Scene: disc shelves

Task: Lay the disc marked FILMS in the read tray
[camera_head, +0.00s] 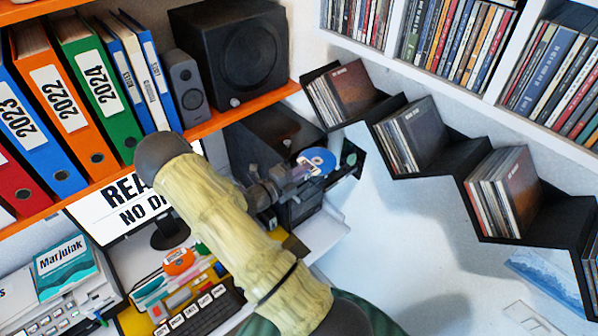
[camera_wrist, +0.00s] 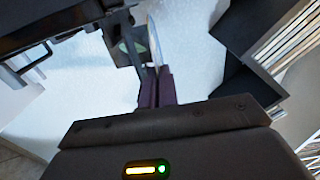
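A disc with a blue face and a pale centre (camera_head: 318,161) is at the tip of my gripper (camera_head: 296,175). Its marking is too small to read. In the wrist view the disc (camera_wrist: 154,42) stands nearly edge-on between my two dark fingers (camera_wrist: 156,86), which are closed on its near edge. A dark tray-like part (camera_head: 348,168) sticks out beside the black computer case (camera_head: 262,135), just right of the disc. In the wrist view a dark frame with a greenish round patch (camera_wrist: 128,52) is close to the disc's left; I cannot tell whether they touch.
A monitor (camera_head: 125,205) reading "REA... NO DI...", partly hidden by my arm, stands left above a keyboard (camera_head: 205,312). Stepped black shelves (camera_head: 405,175) with disc cases run down the right wall. An orange shelf (camera_head: 245,108) with binders and speakers is above.

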